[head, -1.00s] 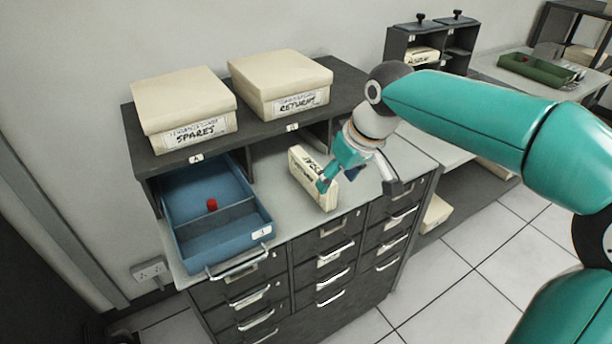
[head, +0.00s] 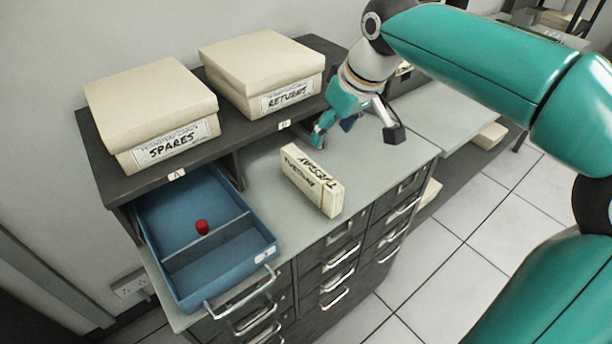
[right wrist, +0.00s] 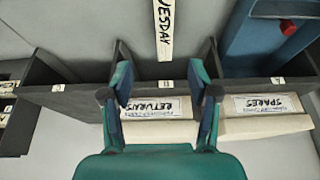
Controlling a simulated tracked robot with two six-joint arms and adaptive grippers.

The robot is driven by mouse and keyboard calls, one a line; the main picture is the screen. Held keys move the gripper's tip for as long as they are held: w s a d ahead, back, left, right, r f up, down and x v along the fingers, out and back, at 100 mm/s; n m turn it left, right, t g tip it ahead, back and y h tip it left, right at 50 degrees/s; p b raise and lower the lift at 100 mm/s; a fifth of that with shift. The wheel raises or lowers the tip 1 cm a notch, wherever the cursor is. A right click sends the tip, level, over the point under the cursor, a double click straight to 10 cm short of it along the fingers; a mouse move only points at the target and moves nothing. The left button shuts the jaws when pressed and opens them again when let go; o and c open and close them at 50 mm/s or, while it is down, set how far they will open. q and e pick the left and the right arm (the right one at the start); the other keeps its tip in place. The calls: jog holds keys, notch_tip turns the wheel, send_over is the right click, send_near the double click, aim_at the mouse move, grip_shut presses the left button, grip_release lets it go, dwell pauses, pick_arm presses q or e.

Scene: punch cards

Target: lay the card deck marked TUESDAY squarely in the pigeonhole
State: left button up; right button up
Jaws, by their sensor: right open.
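The cream card deck marked TUESDAY (head: 312,184) stands on its long edge on the grey cabinet top, in front of the middle pigeonhole. Its narrow lettered top also shows in the right wrist view (right wrist: 164,30). The pigeonhole labelled B (right wrist: 166,84) lies beyond it, mostly hidden under its shelf in the head view. My right gripper (head: 333,131) is open and empty, behind and above the deck, apart from it. Its two fingers (right wrist: 160,80) are spread in the right wrist view, with the deck beyond the tips. My left gripper is out of view.
A blue drawer tray (head: 209,290) with a red knob (head: 202,227) juts out from pigeonhole A. The SPARES box (head: 150,100) and RETURNS box (head: 262,65) sit on the dark shelf unit (head: 110,185). The cabinet top (head: 385,165) right of the deck is clear.

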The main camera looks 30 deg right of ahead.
send_near(310, 166)
jog(key=x, duration=0.5)
jog(key=shift+w+d+f, duration=0.1)
jog(key=shift+w+d, duration=0.05)
jog(key=shift+w, duration=0.05)
jog(key=x, duration=0.5)
jog(key=shift+s+f, duration=0.1)
jog(key=shift+s, duration=0.1)
grip_shut()
